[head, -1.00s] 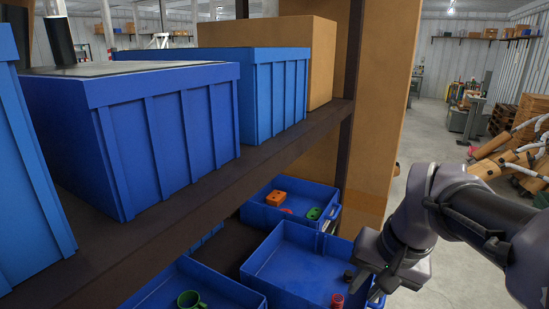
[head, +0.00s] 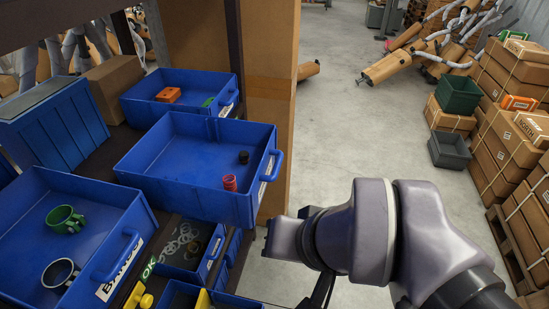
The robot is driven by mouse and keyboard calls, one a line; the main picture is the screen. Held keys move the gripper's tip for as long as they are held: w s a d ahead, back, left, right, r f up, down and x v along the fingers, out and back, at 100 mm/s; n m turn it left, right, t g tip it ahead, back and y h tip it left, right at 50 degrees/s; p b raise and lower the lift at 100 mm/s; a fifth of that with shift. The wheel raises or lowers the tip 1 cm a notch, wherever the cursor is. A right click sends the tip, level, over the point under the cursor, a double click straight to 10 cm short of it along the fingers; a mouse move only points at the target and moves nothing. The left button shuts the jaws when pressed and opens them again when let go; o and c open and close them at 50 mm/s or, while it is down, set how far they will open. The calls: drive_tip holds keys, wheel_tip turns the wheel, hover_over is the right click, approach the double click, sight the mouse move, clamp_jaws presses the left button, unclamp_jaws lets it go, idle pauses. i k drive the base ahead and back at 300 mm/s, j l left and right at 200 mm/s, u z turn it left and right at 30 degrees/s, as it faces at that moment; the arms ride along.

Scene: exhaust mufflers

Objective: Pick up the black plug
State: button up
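My gripper (head: 282,240) is outside this bin, to the right of and below the plug in the picture, over the aisle floor. It is apart from the plug. My wrist covers most of the gripper, and its fingers do not show clearly, so I cannot tell whether it is open.
A back bin (head: 190,82) holds an orange block (head: 168,95) and a green part. A front left bin (head: 100,196) holds a green mug (head: 64,219) and a grey mug (head: 60,272). A lower bin holds metal rings. The shelf post (head: 236,50) stands behind.

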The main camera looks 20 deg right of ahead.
sight(244, 156)
drive_tip(key=i+l+u, duration=0.45)
drive_tip(key=l+u, duration=0.25)
drive_tip(key=i+l+u, duration=0.2)
drive_tip(key=l+u, duration=0.15)
drive_tip(key=i+l+u, duration=0.1)
drive_tip(key=l+u, duration=0.25)
drive_tip(key=l, duration=0.15)
drive_tip(key=l+u, duration=0.3)
drive_tip(key=l, duration=0.15)
drive_tip(key=l+u, duration=0.35)
drive_tip(key=l, duration=0.15)
